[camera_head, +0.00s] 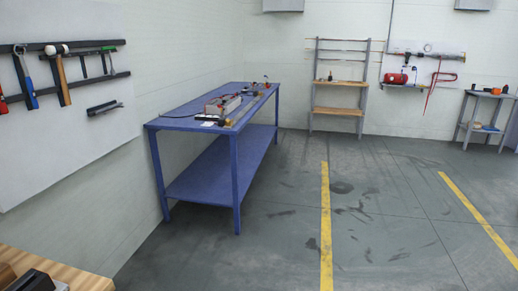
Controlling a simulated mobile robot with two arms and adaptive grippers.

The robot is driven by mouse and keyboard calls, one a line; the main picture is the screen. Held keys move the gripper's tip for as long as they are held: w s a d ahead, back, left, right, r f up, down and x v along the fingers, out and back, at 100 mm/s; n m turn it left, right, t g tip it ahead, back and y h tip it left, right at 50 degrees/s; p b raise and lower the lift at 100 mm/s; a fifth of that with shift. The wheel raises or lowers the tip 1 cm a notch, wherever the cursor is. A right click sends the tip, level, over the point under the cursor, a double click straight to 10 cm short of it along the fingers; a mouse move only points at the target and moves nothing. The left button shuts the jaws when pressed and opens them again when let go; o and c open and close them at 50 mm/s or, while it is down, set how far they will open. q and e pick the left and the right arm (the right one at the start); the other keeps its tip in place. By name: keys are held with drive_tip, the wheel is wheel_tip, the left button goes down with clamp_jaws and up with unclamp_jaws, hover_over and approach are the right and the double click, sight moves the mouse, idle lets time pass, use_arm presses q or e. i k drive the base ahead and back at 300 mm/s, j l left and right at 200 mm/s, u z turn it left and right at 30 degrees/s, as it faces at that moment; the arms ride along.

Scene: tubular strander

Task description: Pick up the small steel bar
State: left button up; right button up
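I cannot pick out the small steel bar for certain. The blue workbench (185,124) stands against the left wall. Neither of my grippers is in view.
Tools hang on the left wall, among them a hammer (62,75). A wooden bench corner (75,278) with dark objects is at lower left. A shelf rack (338,83) and a small table (483,128) stand at the back. The floor right of the workbench is clear.

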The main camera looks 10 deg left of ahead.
sight(114, 106)
drive_tip(key=i+u, duration=0.2)
drive_tip(key=i, duration=0.4)
drive_tip(key=i+l+u, duration=0.2)
drive_tip(key=i, duration=0.35)
drive_tip(key=i+l+u, duration=0.2)
drive_tip(key=i, duration=0.4)
drive_tip(key=i+j+u, duration=0.2)
drive_tip(key=i+u, duration=0.95)
drive_tip(key=i, duration=0.15)
